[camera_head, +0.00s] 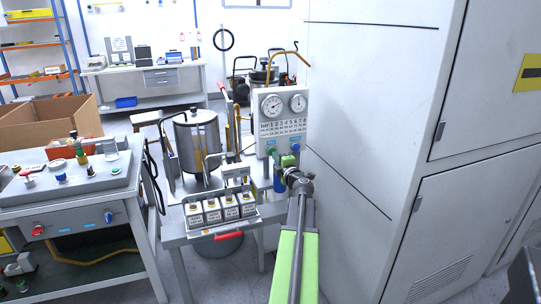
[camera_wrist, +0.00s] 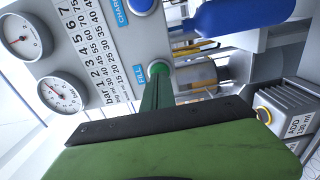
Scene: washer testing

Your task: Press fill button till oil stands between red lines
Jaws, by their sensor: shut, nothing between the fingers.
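The fill button (camera_wrist: 159,67) is green and sits beside a blue FILL label on the white gauge panel (camera_head: 283,109). My gripper (camera_head: 287,161) is at the panel's lower edge. In the wrist view its narrow green fingers (camera_wrist: 157,88) are shut and empty, with their tip at the fill button and covering part of it. I cannot tell whether they touch or press it. A shiny cylinder with a yellowish tint (camera_wrist: 197,74) lies just beyond the button in this view. No oil level or red lines can be made out.
A blue button (camera_wrist: 143,4) with a CHARGE label is beside the fill button. Several boxes (camera_head: 213,211) sit in a rack left of my arm, near a metal tank (camera_head: 184,150). A large white cabinet (camera_head: 365,120) closes off the right side.

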